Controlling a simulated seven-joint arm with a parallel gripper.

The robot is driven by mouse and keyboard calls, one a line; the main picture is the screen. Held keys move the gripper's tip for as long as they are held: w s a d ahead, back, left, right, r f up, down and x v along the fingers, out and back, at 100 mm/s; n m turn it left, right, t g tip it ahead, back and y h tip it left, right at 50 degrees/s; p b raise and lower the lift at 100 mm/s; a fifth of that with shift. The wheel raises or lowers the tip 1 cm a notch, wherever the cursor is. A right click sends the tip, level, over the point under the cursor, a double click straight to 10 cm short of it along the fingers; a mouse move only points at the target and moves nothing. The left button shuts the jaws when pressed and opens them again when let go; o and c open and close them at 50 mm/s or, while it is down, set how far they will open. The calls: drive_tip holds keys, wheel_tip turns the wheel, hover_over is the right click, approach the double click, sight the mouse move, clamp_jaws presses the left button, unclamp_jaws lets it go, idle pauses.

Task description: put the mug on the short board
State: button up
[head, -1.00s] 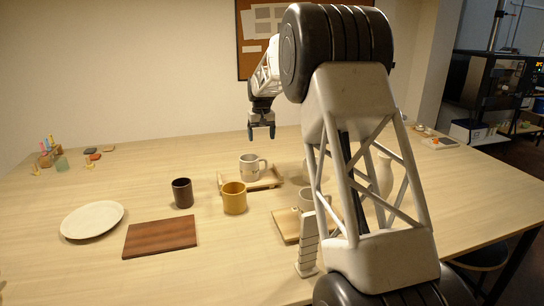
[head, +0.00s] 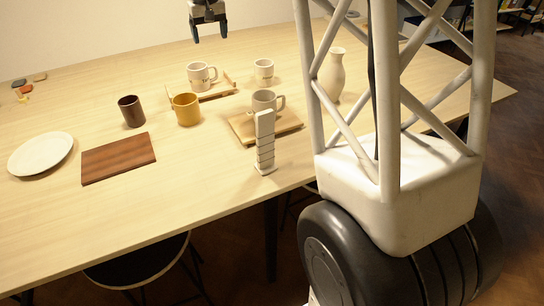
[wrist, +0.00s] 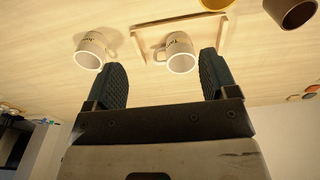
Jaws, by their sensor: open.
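A cream mug (head: 201,77) with dark lettering stands on a low-edged wooden tray (head: 216,96); in the wrist view it (wrist: 180,62) is just beyond my fingertips. A second cream mug (head: 263,70) stands on the table behind, also in the wrist view (wrist: 90,52). A third mug (head: 262,98) stands at a light wooden board (head: 287,123), partly hidden by a pale stand. A dark brown board (head: 118,158) lies bare at the left. I cannot tell which board is the short one. My gripper (head: 209,38) is open and empty, above and behind the tray.
A yellow cup (head: 187,110) and a dark brown cup (head: 131,111) stand left of the tray. A white plate (head: 41,154) lies far left. The pale stand (head: 265,143) and a vase (head: 334,75) are near my arm. The table front is clear.

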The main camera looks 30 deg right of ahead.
drive_tip(key=s+a+r+t, duration=0.1)
drive_tip(key=s, duration=1.3)
drive_tip(key=s+a+r, duration=0.1)
drive_tip(key=s+a, duration=0.1)
drive_tip(key=s, duration=1.2)
drive_tip(key=s+f, duration=0.4)
drive_tip(key=s, duration=0.7)
drive_tip(key=s+a+f+t, duration=0.1)
drive_tip(key=s+f, duration=0.4)
drive_tip(key=s, duration=0.6)
drive_tip(key=shift+f, duration=0.2)
